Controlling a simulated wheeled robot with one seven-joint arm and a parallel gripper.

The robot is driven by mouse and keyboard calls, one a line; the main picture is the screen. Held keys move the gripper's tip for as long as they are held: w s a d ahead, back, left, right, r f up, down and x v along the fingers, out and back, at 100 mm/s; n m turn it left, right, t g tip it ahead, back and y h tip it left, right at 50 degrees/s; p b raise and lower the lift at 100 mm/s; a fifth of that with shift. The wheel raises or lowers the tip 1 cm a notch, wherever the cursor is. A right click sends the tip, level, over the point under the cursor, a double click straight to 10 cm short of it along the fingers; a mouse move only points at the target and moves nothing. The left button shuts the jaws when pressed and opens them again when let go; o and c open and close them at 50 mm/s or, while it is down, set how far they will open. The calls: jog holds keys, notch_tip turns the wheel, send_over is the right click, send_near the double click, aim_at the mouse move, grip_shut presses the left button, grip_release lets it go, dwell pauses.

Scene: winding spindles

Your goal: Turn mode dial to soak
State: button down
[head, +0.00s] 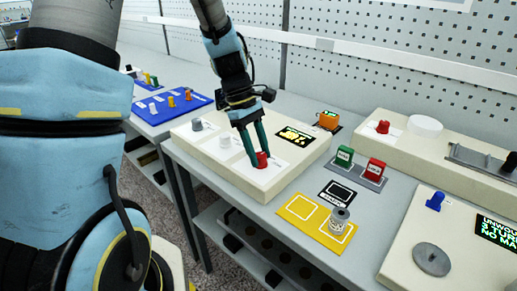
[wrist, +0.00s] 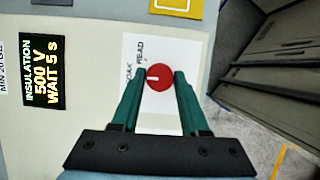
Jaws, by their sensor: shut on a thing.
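The mode dial is a red round knob (head: 262,159) on the front right of a cream panel box (head: 265,185) in the head view. In the wrist view the red dial (wrist: 160,77) has a white pointer mark and sits on a white label with the words "READ" and, partly hidden, what looks like "SOAK". My gripper (wrist: 160,80) has its two green fingers on either side of the dial, shut on it. In the head view my gripper (head: 259,158) reaches down onto the dial from above. The lower part of the label is hidden by my gripper.
A display (wrist: 42,72) on the panel reads "INSULATION 500 V WAIT 5 s". Grey and white knobs (head: 197,124) stand left on the same box. Green (head: 344,157) and red blocks (head: 375,171), a yellow mat (head: 300,212) and a spool (head: 339,221) lie to the right.

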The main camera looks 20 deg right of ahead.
dwell(0.5)
jog(key=shift+c, duration=2.1)
grip_release()
jog(key=shift+r, duration=0.1)
jog(key=b+v, duration=0.2)
jog(key=v, duration=0.8)
jog(key=shift+r, duration=0.3)
jog(key=shift+w+a, duration=0.1)
jog(key=shift+a, duration=0.05)
